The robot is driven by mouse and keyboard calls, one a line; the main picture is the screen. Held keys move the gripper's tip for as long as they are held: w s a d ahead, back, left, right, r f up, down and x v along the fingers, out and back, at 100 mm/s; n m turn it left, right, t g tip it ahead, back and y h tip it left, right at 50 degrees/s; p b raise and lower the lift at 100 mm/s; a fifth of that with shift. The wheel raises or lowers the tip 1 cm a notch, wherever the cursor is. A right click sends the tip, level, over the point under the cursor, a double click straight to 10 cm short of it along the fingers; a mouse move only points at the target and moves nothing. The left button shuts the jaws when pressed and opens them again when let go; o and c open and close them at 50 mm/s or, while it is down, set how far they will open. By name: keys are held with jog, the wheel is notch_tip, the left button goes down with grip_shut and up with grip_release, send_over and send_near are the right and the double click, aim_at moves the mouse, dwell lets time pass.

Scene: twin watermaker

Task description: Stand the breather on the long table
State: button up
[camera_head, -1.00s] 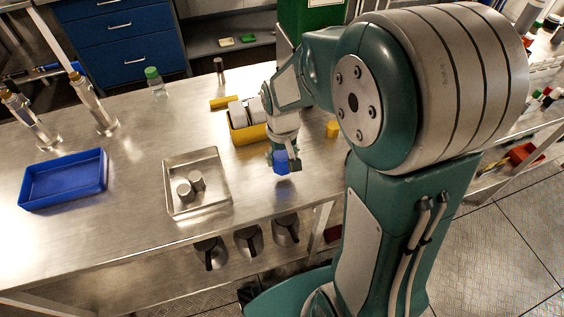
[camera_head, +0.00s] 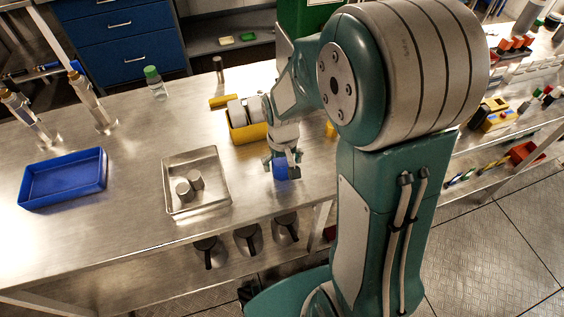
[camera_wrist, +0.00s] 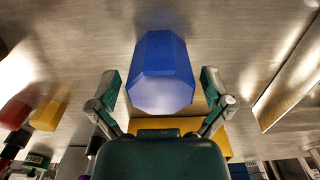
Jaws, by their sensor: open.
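A blue faceted block, which looks like the breather, shows in the head view (camera_head: 281,172) on the long table (camera_head: 120,235), close to its front edge. In the wrist view the blue block (camera_wrist: 162,70) sits between and beyond the fingertips, with a pale many-sided end towards the camera. My gripper (camera_head: 282,160) is open just above it, one finger to each side. The wrist view shows gaps between my gripper (camera_wrist: 160,90) and the block. The block's foot is hard to make out.
A metal tray (camera_head: 223,197) with two metal cylinders stands to the left, and a blue tray (camera_head: 62,194) farther left. A yellow bin (camera_head: 242,136) holding white parts is right behind my gripper. A green-capped bottle (camera_head: 156,88) stands farther back. Bare tabletop lies between the trays.

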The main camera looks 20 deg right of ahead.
aim_at(282, 160)
notch_tip(282, 160, up, 12)
jog(key=s+r+t, duration=0.5)
jog(key=s+r, duration=0.3)
jog(key=s, duration=0.6)
jog(key=shift+s+r+t, duration=0.15)
jog(key=shift+t, duration=0.15)
